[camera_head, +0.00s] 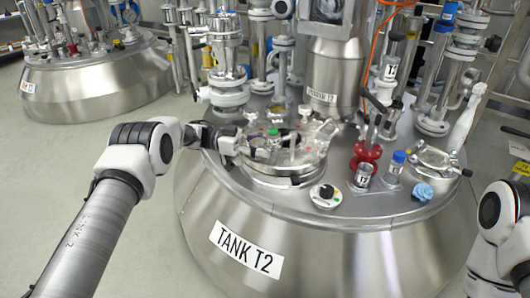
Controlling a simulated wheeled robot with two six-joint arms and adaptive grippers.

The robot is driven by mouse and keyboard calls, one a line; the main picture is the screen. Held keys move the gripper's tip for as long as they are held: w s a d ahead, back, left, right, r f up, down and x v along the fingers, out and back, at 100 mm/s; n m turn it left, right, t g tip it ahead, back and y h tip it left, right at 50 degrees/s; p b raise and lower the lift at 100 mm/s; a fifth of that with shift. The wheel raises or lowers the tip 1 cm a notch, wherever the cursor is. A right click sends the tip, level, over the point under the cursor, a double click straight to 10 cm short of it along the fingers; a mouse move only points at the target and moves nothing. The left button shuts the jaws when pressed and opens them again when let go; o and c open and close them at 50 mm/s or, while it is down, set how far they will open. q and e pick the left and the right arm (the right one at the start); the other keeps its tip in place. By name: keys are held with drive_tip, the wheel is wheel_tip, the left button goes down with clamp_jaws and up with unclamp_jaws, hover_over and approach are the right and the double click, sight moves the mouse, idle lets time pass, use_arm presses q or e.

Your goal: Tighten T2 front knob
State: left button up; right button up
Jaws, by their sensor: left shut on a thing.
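Tank T2 (330,258) is a large domed steel vessel with a "TANK T2" label on its front. A round glass-topped hatch (287,172) with small knobs and fittings around its rim sits on the dome. My left gripper (252,149) reaches in from the left and is shut on a small knob at the left side of the hatch. The gripper mostly hides that knob. A white and black round fitting (325,195) stands on the dome in front of the hatch. My right arm shows at the right edge; its gripper is out of view.
Red valve piping (366,155), a blue-capped fitting (395,163) and a light blue knob (422,191) stand right of the hatch. Tall white-flanged piping (227,68) rises behind my left gripper. Another tank (95,85) stands at the back left. The floor at left is clear.

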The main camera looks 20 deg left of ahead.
use_arm(q)
drive_tip(key=shift+r+m+g, duration=0.2)
drive_tip(key=shift+m+g, duration=0.1)
drive_tip(key=shift+g, duration=0.2)
drive_tip(key=o, duration=1.1)
drive_tip(key=shift+c, duration=0.2)
drive_tip(key=shift+a+f, duration=0.1)
drive_tip(key=a, duration=0.7)
drive_tip(key=shift+a, duration=0.15)
